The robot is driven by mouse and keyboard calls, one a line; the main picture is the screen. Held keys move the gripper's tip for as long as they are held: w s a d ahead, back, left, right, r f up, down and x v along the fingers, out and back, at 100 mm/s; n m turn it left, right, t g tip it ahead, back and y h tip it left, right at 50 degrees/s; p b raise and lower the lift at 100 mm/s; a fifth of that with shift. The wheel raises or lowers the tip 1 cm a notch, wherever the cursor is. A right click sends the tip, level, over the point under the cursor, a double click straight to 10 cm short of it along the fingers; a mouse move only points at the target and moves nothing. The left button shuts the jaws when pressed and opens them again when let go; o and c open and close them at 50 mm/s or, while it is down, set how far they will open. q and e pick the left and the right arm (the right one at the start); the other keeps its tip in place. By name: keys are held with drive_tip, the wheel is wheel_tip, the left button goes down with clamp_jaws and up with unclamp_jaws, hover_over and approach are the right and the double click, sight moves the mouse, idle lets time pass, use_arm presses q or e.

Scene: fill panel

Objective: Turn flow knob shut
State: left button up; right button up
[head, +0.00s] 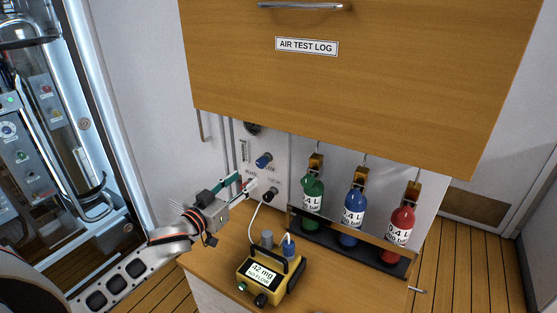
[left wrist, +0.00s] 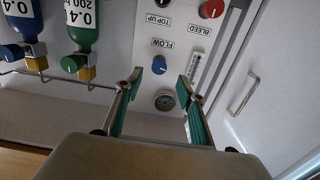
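The blue flow knob (head: 263,160) sits on the pale wall panel (head: 280,148). In the left wrist view, where the panel appears upside down, the flow knob (left wrist: 159,65) shows beside its FLOW label (left wrist: 163,44). My left gripper (head: 245,183) reaches toward the panel below the blue knob in the head view. Its green-padded fingers (left wrist: 159,88) are spread apart and empty in the left wrist view. The knob appears in line with the gap, beyond the fingertips, with no contact visible. My right gripper is not in view.
A red bleed knob (left wrist: 211,8) and black top-up knob (left wrist: 163,3) are near the flow knob; a gauge (left wrist: 165,100) is on its other side. A yellow meter (head: 264,275) with a white hose stands on the counter. Green (head: 313,195), blue (head: 353,208) and red (head: 401,225) bottles stand right.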

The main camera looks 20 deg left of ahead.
sight(260, 164)
use_arm(q)
drive_tip(key=shift+w+d+r+p, duration=0.1)
drive_tip(key=shift+w+d+r, duration=0.1)
drive_tip(key=shift+w, duration=1.2)
drive_tip(key=shift+w+d+r+p, duration=0.1)
drive_tip(key=shift+w+d+r, duration=0.1)
drive_tip(key=shift+w, duration=1.2)
drive_tip(key=shift+w+d+r+p, duration=0.1)
drive_tip(key=shift+w+d+r, duration=0.1)
drive_tip(key=shift+w, duration=1.2)
drive_tip(key=shift+f, duration=0.1)
drive_tip(key=c, duration=1.1)
